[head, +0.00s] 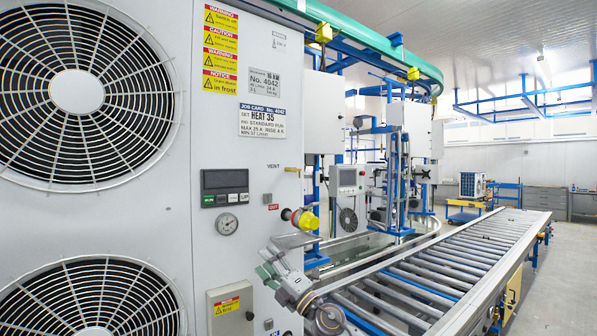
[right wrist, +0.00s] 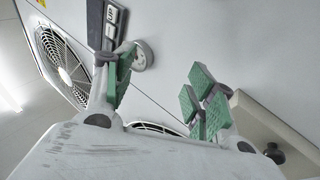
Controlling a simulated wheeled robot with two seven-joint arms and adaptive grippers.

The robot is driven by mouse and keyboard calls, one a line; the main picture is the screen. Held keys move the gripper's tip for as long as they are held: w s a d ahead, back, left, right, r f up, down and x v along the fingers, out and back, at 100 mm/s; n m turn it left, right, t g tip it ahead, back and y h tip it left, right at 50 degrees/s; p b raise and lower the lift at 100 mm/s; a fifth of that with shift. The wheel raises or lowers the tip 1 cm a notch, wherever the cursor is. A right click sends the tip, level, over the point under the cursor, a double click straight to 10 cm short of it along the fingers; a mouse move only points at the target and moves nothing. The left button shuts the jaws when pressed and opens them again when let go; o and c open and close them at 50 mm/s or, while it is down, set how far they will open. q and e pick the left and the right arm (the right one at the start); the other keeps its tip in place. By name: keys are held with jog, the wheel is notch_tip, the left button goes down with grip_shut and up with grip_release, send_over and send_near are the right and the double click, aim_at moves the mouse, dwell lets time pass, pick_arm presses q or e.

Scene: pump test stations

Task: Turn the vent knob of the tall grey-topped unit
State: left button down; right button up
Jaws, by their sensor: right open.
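The tall pale unit (head: 215,150) with two large round fans fills the left of the head view; its top is out of frame. A printed VENT label is on its front, and a small brass-coloured fitting (head: 292,169) sticks out at the edge beside it; I cannot tell whether this is the vent knob. Lower down, a yellow-and-red round fitting (head: 305,219) juts from the edge near a red tag. My right gripper (head: 267,277) is below these, in front of the unit. In the right wrist view my right gripper (right wrist: 160,92) is open and empty, its green-padded fingers apart. My left gripper is out of view.
A display panel (head: 225,187) and round gauge (head: 227,224) are on the unit's front. A box (head: 228,298) with a black knob projects below, close to my right gripper. A roller conveyor (head: 430,275) runs along the right. Floor at far right is clear.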

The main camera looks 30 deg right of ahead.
notch_tip(320, 180, up, 14)
jog(key=s+f+n+g+y, duration=0.15)
jog(key=n+g+y, duration=0.3)
jog(key=n, duration=0.75)
jog(key=h, duration=1.1)
send_near(296, 170)
jog(key=s+d, duration=0.1)
jog(key=s, duration=0.3)
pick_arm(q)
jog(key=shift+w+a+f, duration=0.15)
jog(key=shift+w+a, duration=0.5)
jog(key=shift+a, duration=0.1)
pick_arm(e)
jog(key=shift+s+d+n+t, duration=0.1)
jog(key=shift+d+n+t, duration=0.15)
jog(key=shift+n, duration=0.15)
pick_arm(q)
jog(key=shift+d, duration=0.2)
pick_arm(e)
jog(key=shift+a, duration=0.1)
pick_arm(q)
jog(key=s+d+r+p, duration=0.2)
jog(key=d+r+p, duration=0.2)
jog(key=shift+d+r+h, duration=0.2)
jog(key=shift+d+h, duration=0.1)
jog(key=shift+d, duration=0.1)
pick_arm(e)
jog(key=w, duration=1.3)
jog(key=shift+w+a, duration=0.4)
jog(key=shift+a, duration=0.05)
